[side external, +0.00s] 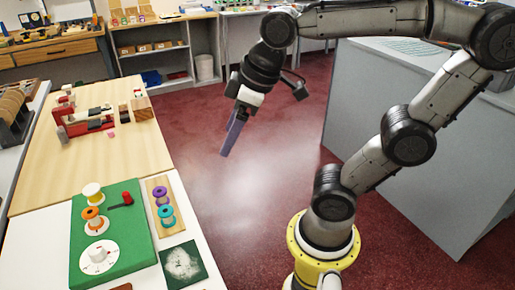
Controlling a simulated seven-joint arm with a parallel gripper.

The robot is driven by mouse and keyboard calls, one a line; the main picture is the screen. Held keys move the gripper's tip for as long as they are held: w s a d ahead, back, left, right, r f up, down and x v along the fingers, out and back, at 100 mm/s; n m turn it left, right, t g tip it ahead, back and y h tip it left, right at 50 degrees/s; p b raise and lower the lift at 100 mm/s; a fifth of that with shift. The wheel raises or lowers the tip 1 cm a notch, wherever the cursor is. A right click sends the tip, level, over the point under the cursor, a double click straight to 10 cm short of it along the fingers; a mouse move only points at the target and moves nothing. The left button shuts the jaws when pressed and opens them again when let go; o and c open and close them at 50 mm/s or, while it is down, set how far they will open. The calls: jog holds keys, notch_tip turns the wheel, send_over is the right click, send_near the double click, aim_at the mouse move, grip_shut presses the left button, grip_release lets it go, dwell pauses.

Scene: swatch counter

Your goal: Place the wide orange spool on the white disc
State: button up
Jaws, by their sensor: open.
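The orange spool (91,214) stands on the green mat (136,243), toward its left side, with a pale round piece around its foot. A white disc (99,258) with small dark marks lies nearer the front of the mat, and nothing orange is on it. My gripper (225,153) is open and empty, with its purple-grey fingers pointing down. It hangs above the red floor to the right of the tables, well apart from the spool and the disc.
A white-and-yellow spool (93,192) and a red-handled tool (126,199) are on the mat behind the orange spool. A wooden strip (156,187) to the right holds purple and teal spools. A dark patterned card (184,264) lies in front of it.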

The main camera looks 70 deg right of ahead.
jog(key=s+f+m, duration=0.3)
jog(key=s, duration=0.2)
jog(key=shift+d+f+t, duration=0.4)
jog(key=shift+d, duration=0.05)
